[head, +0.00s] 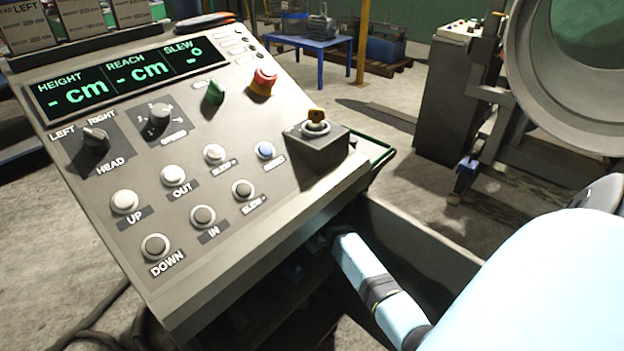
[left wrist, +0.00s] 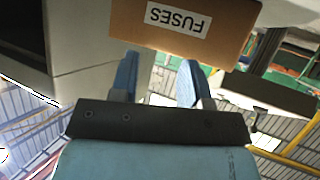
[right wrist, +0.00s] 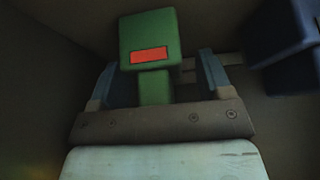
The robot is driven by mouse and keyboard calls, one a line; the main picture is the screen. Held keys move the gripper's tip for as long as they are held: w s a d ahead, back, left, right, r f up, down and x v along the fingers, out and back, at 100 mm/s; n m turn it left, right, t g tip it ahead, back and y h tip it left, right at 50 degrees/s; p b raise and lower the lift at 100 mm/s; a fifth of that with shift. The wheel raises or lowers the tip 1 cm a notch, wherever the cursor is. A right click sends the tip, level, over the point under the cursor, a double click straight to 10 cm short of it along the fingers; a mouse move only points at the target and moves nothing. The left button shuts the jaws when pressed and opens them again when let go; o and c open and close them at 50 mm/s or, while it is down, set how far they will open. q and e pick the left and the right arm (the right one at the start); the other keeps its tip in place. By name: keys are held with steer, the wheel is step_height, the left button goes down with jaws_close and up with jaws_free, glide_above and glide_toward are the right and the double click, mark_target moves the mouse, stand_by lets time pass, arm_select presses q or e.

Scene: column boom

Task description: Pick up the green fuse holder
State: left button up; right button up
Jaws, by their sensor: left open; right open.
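The green fuse holder (right wrist: 150,27) shows close up in the right wrist view, a green block with a red-orange window and a narrower green stem below it. My right gripper (right wrist: 157,72) is open, with the stem appearing between its two blue fingers; I cannot tell whether they touch it. My left gripper (left wrist: 159,64) is open and empty in the left wrist view, close to a brown box labelled FUSES (left wrist: 195,28).
A dark blue block (right wrist: 285,35) is right of the holder in the right wrist view. The sloped control console (head: 240,215) fills the left of the head view, with buttons, a red stop button (head: 263,82) and a key switch (head: 316,125). A blue table (head: 310,43) stands behind.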

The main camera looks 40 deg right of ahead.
steer(key=c, duration=1)
steer(key=shift+r, duration=0.1)
steer(key=shift+c, duration=0.2)
steer(key=shift+r, duration=0.1)
